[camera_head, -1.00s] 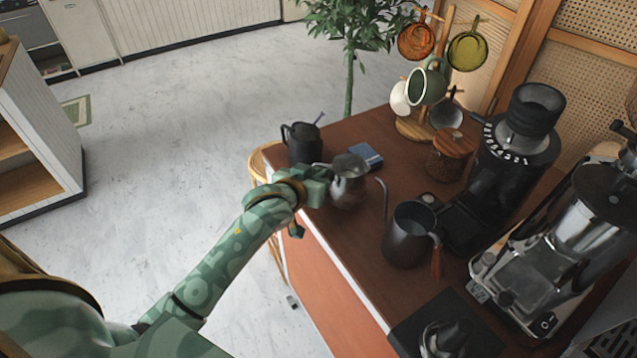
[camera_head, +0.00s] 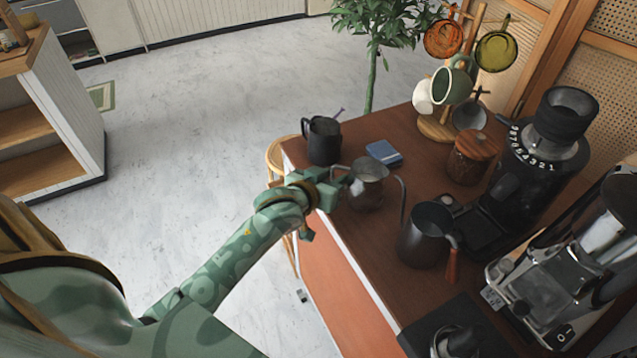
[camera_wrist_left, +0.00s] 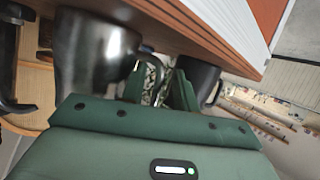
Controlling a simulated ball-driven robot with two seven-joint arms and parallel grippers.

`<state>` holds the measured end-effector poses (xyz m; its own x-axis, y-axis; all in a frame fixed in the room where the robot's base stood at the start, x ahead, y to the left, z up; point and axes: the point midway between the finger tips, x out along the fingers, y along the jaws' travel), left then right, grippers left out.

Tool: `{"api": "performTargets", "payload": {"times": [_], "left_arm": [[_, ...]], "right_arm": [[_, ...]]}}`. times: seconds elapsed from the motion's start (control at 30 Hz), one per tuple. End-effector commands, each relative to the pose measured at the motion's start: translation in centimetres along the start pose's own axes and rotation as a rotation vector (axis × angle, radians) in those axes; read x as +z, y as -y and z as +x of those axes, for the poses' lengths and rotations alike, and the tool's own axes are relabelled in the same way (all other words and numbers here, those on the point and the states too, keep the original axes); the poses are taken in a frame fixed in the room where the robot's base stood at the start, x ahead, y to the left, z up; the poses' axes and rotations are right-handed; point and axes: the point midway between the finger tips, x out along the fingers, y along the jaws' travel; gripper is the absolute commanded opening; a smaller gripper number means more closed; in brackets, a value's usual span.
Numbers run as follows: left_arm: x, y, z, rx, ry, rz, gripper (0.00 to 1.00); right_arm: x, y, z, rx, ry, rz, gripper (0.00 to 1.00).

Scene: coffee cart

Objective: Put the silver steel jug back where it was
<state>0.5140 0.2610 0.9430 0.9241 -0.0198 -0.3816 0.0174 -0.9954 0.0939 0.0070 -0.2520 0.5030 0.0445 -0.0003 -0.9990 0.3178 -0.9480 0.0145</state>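The silver steel jug (camera_head: 368,190) is upright near the left edge of the brown counter top (camera_head: 385,268). In the left wrist view the jug (camera_wrist_left: 95,55) shows large and close, with its thin handle between my fingers. My left gripper (camera_head: 338,186) is at the jug's left side. The jug's base is at or just above the counter; I cannot tell which. My right gripper is not in view.
A black jug (camera_head: 323,142) stands behind, at the counter's far left corner. A blue box (camera_head: 384,153) lies behind the silver jug. A dark gooseneck kettle (camera_head: 425,240) stands close in front on the right. The mug tree, wooden-lidded jar (camera_head: 470,160) and grinder (camera_head: 535,160) stand farther right.

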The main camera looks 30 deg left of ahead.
Motion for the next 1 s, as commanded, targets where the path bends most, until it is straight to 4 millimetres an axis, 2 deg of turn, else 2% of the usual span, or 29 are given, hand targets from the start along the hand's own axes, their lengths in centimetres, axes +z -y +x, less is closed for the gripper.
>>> {"api": "performTargets", "payload": {"times": [0.03,0.2,0.4,0.57,0.8,0.87,0.9,0.97,1.0], "left_arm": [[-0.4,-0.1,-1.3,0.0,-0.001,0.0,0.3],[-0.3,-0.1,-5.5,0.0,0.0,-0.001,0.3],[-0.2,-0.1,-9.0,0.0,0.0,-0.001,0.3],[-0.2,0.0,-10.1,0.0,-0.001,-0.001,0.3],[0.3,0.0,-10.0,-0.002,0.006,0.0,0.3],[1.7,0.2,-9.4,-0.006,0.033,0.006,0.3],[3.5,0.5,-8.9,-0.011,0.066,0.015,0.3],[7.5,0.9,-7.9,-0.02,0.137,0.032,0.3],[11.0,1.3,-7.3,-0.025,0.198,0.047,0.3]], "right_arm": [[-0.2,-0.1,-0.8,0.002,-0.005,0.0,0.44],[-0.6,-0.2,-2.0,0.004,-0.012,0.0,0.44],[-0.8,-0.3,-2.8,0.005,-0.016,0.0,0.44],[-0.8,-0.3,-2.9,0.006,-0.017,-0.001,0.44],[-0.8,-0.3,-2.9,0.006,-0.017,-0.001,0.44],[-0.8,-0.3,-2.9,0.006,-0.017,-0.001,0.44],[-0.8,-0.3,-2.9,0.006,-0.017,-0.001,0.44],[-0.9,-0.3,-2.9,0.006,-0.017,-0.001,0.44],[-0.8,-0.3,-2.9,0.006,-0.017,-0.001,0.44]]}}
